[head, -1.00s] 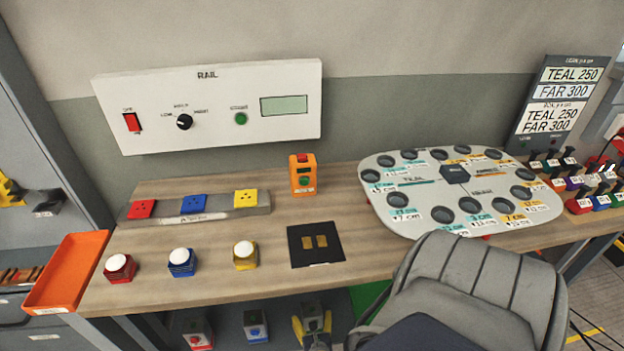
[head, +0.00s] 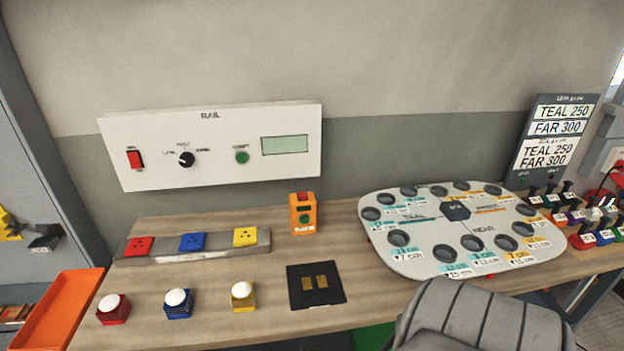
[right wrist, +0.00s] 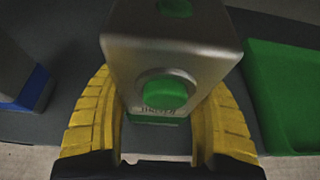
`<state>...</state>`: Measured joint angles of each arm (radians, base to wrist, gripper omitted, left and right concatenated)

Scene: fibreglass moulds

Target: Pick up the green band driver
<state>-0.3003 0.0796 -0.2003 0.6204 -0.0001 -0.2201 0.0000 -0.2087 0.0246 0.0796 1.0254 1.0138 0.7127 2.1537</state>
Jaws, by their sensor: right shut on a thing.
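The green band driver (right wrist: 168,52) is a grey box with a green button on its face and a green strip low down, seen in the right wrist view. My right gripper (right wrist: 160,88) has its yellow fingers closed on the driver's two sides. The fingertips are partly hidden behind the box. Neither gripper shows in the head view now, and my left gripper is in no view.
A blue-banded grey box (right wrist: 22,80) stands left of the right gripper, and a green tray (right wrist: 285,95) lies to its right. A grey chair (head: 465,320) stands in front.

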